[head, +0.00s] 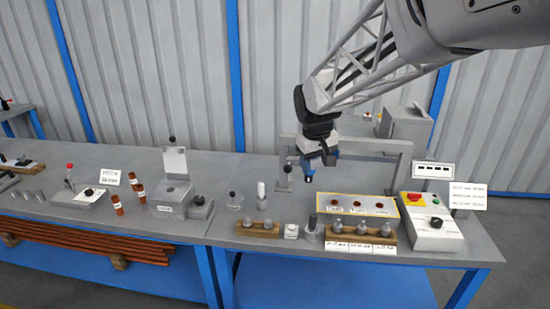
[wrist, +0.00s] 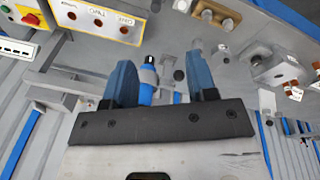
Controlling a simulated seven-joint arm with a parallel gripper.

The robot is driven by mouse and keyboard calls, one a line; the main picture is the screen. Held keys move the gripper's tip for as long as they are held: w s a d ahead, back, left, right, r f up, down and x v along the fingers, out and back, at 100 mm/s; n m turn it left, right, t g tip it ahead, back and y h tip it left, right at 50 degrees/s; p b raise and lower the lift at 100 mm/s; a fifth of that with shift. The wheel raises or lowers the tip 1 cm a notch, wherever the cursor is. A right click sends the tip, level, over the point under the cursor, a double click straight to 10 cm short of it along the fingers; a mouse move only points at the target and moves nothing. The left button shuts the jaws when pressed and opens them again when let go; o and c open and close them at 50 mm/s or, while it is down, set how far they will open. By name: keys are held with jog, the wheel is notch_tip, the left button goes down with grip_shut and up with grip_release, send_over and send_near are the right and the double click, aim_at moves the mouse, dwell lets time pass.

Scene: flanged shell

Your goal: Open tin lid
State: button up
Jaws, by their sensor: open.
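My gripper (head: 318,166) hangs above the back of the bench, left of the yellow-edged panel. Its two blue fingers stand apart in the wrist view (wrist: 161,78). A blue cylinder with a dark tip (wrist: 148,70) shows between them; I cannot tell its depth or whether it touches them. No object is clearly a tin. A grey labelled box (head: 170,204), possibly the tin, stands left of my gripper and well apart from it, with an upright light plate (head: 174,162) at its back. The box also shows at the right of the wrist view (wrist: 275,69).
A yellow-edged panel (head: 358,197) and a control box with a red button (head: 432,236) stand at right. Wooden blocks with grey knobs (head: 360,246) line the front. A grey frame (head: 365,144) stands behind my gripper. Small upright pieces stand between the grey box and my gripper.

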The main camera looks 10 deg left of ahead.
jog(key=w+a+f+n, duration=0.1)
jog(key=w+a+f, duration=0.3)
jog(key=w+a, duration=0.25)
jog(key=w+a+f+n, duration=0.2)
jog(key=w+a+f, duration=0.35)
jog(key=a, duration=0.25)
jog(key=n, duration=0.3)
send_over(232, 195)
notch_tip(232, 195, down, 13)
jog(key=shift+a+f+h, duration=0.25)
jog(key=shift+a+h, duration=0.05)
jog(key=shift+a, duration=0.2)
jog(key=shift+f, duration=0.15)
jog(key=shift+x, duration=3.75)
jog(key=shift+s, duration=0.1)
grip_shut()
